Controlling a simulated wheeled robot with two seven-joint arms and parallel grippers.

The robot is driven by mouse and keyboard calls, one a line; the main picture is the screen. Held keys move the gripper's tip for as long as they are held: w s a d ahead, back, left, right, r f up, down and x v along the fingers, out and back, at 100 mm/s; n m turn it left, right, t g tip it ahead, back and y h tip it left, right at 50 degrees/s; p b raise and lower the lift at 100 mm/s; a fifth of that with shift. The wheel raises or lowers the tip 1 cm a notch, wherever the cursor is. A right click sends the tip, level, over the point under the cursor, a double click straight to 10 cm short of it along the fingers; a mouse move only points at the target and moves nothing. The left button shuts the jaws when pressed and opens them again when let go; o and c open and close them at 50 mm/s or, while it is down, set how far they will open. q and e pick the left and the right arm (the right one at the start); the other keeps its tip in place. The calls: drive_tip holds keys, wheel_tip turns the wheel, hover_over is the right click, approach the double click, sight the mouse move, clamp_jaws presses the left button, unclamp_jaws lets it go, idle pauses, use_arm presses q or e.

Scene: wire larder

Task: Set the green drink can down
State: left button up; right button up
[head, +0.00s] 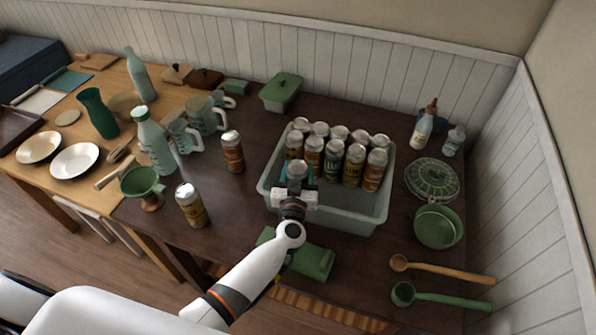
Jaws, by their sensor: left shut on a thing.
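My left gripper (297,180) is shut on a can, taken as the green drink can (297,168), at the near left part of a pale green bin (375,222). Only the can's silver top shows clearly; the gripper hides most of its body, so its label colour and whether it touches the bin floor cannot be told. Several other cans stand upright in rows in the back of the bin, among them one with a green label (333,162). The bin's front right floor is bare. My right gripper is not in view.
A brown-red can (232,152) and a yellow can (191,205) stand on the dark table left of the bin. A green pan (438,226), a lidded dish (432,180) and two ladles lie at the right. A green box (310,262) lies in front of the bin.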

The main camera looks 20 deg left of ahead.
use_arm(q)
drive_tip(key=o, duration=1.2)
drive_tip(key=shift+s+f, duration=0.25)
drive_tip(key=shift+f, duration=0.4)
drive_tip(key=shift+r, duration=0.1)
drive_tip(key=shift+r+p, duration=0.35)
drive_tip(key=shift+r, duration=0.2)
drive_tip(key=s+d, duration=0.2)
drive_tip(key=s, duration=0.9)
drive_tip(key=shift+s+d+r, duration=0.2)
